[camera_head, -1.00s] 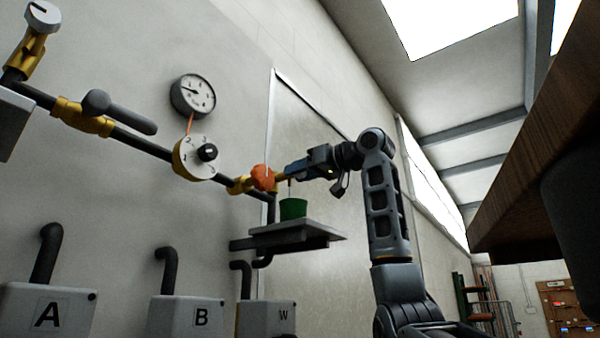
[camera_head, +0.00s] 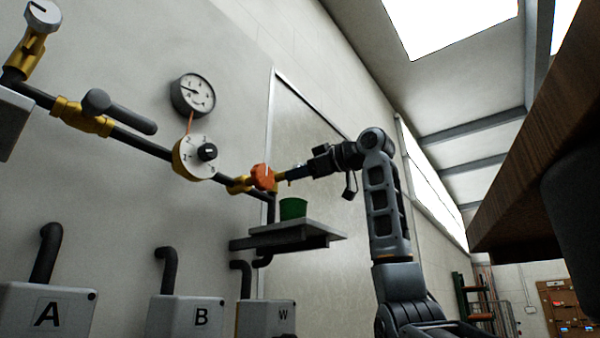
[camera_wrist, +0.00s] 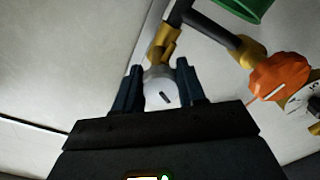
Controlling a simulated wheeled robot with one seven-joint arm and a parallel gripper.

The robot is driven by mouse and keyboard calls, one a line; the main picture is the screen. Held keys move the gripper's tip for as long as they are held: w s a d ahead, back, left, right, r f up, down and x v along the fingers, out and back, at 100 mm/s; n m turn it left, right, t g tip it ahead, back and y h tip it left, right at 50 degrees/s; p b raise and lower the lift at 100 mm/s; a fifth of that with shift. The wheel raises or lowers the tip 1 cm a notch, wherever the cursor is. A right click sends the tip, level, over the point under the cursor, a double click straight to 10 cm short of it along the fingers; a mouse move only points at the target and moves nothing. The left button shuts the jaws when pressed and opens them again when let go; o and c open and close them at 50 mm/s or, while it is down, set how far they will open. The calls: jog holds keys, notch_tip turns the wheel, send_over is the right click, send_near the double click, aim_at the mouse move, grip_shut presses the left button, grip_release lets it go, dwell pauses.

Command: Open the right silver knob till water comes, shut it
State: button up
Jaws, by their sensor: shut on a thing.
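In the wrist view the right silver knob (camera_wrist: 160,86), with a dark mark on its face, sits between the two fingers of my gripper (camera_wrist: 159,74). My gripper is shut on it. In the head view my gripper (camera_head: 293,174) is at the right end of the pipe, and it hides the knob. A short spout (camera_head: 290,183) points down there, with no stream visible under it. A green cup (camera_head: 293,208) stands below it. Another silver knob (camera_head: 42,14) is at the far upper left.
An orange knob (camera_head: 263,177) is close left of my gripper. A round dial (camera_head: 196,156), a gauge (camera_head: 193,95) and a dark lever (camera_head: 120,112) are further left. A grey shelf (camera_head: 310,230) bears the cup. A wooden edge (camera_head: 530,150) overhangs at right.

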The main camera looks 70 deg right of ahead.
jog(key=n, duration=0.6)
jog(key=shift+n, duration=0.3)
dwell(0.4)
jog(key=o, duration=1)
jog(key=shift+o, duration=0.2)
jog(key=shift+s, duration=0.1)
jog(key=b+v, duration=0.2)
jog(key=v, duration=0.5)
jog(key=shift+s, duration=0.3)
